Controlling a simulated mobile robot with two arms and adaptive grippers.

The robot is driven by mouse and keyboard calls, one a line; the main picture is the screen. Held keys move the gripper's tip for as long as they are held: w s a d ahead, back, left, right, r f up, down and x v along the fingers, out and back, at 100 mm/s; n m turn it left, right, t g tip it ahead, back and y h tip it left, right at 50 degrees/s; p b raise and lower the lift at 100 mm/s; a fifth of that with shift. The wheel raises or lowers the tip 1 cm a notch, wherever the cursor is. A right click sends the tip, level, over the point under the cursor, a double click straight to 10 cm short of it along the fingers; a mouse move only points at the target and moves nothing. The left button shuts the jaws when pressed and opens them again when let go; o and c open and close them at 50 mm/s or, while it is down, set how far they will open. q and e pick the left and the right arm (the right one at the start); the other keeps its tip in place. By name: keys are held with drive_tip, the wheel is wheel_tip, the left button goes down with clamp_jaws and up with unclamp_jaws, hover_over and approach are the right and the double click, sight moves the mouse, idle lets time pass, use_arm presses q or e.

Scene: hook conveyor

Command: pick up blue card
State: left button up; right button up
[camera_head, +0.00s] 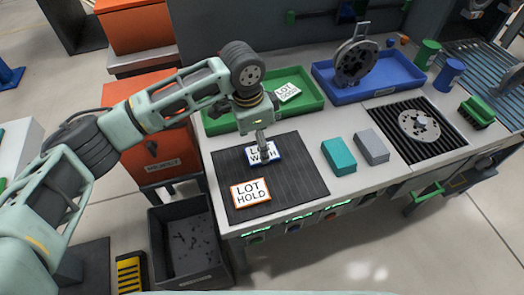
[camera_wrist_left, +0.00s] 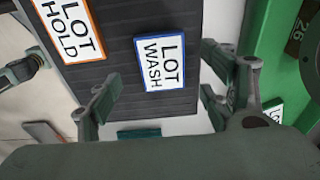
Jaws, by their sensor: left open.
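The blue card is a white card with a blue border reading LOT WASH (camera_head: 274,156). It lies flat on the black ribbed mat (camera_head: 300,185), and it also shows in the left wrist view (camera_wrist_left: 164,62). My left gripper (camera_head: 262,150) is above the card and partly covers it in the head view. In the left wrist view its two fingers (camera_wrist_left: 158,92) are spread wide, with the card beyond and between them and nothing held. An orange-bordered LOT HOLD card (camera_head: 250,193) lies on the same mat, nearer the front. My right gripper is not seen.
A green tray (camera_head: 312,102) with a green-bordered card (camera_head: 288,92) stands behind the mat. A blue tray (camera_head: 385,90) holds a dark round part. Teal (camera_head: 338,155) and grey (camera_head: 371,146) blocks sit right of the mat. A dark bin (camera_head: 185,245) stands below the table's left front.

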use_arm(q)
drive_tip(key=f, duration=0.3)
drive_tip(key=shift+w+d, duration=0.2)
drive_tip(key=shift+d, duration=0.1)
drive_tip(key=shift+w+f, duration=0.1)
drive_tip(key=shift+f, duration=0.5)
drive_tip(key=shift+d, duration=0.1)
drive_tip(key=c, duration=1)
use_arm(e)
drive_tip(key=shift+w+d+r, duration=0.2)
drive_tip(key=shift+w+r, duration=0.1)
